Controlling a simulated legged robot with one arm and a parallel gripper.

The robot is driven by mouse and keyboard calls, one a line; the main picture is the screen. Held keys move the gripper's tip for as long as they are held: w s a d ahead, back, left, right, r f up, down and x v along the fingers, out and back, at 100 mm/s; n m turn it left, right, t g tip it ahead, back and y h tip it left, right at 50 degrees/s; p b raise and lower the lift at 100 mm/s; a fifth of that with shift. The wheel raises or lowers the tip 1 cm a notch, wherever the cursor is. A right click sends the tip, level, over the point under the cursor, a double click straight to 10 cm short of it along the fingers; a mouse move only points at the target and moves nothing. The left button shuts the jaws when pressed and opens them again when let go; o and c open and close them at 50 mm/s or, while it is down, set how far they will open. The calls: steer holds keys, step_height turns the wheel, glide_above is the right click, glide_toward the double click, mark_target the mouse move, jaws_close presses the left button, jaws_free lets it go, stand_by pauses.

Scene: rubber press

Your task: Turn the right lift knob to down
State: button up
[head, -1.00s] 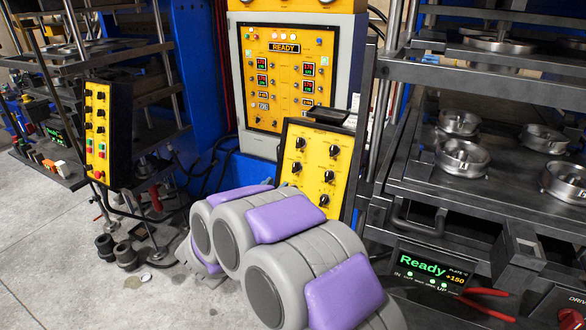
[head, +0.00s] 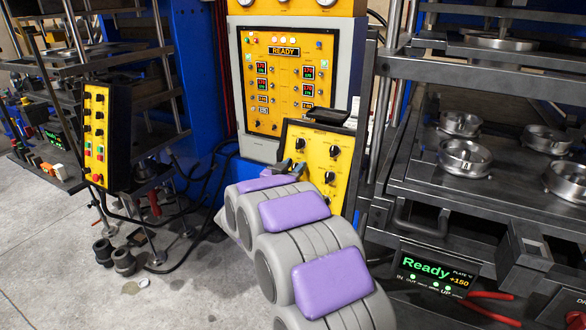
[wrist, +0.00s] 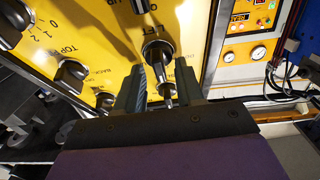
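The yellow control panel (head: 318,158) with several black knobs stands in front of the press cabinet in the head view. My gripper (head: 292,167) is at its lower left part and hides some of it. In the wrist view, the panel (wrist: 108,45) fills the upper left, turned and tilted. A dark round knob (wrist: 156,52) with a thin metallic stem below it sits beside a partly readable "LIFT" label. My gripper (wrist: 160,88) is open, with one finger on each side of this stem. I cannot tell whether the fingers touch the knob, nor which way it is set.
Another yellow panel (head: 97,130) with knobs and coloured buttons stands at the left. The main cabinet panel (head: 285,75) reads "READY". On the right, a press bench (head: 470,200) holds metal rings, with a "Ready" display (head: 430,270) below. Bare floor (head: 60,260) lies at lower left.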

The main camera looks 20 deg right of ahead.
steer(key=shift+a, duration=0.3)
steer(key=shift+c, duration=0.7)
jaws_close()
steer(key=shift+r, duration=0.1)
steer(key=shift+r+n+p, duration=0.1)
steer(key=shift+n+p, duration=0.2)
steer(key=shift+p, duration=0.45)
steer(key=shift+n+t+p, duration=0.3)
steer(key=shift+p, duration=0.15)
steer(key=n+y+p, duration=0.1)
steer(key=n+p, duration=0.2)
steer(key=p, duration=0.3)
steer(key=shift+r+t, duration=0.2)
steer(key=shift+t, duration=0.2)
steer(key=n+y+p, duration=0.1)
steer(key=n+p, duration=0.3)
steer(key=p, duration=0.1)
steer(key=shift+a+f+t+y, duration=0.1)
steer(key=shift+f+t+y, duration=0.05)
steer(key=shift+t+y, duration=0.25)
steer(key=n+p, duration=0.1)
steer(key=n+y+p, duration=0.1)
steer(key=shift+w+f+n+p, duration=0.1)
steer(key=shift+f+n+p, duration=0.2)
steer(key=shift+n+p, duration=0.1)
steer(key=shift+a+f, duration=0.1)
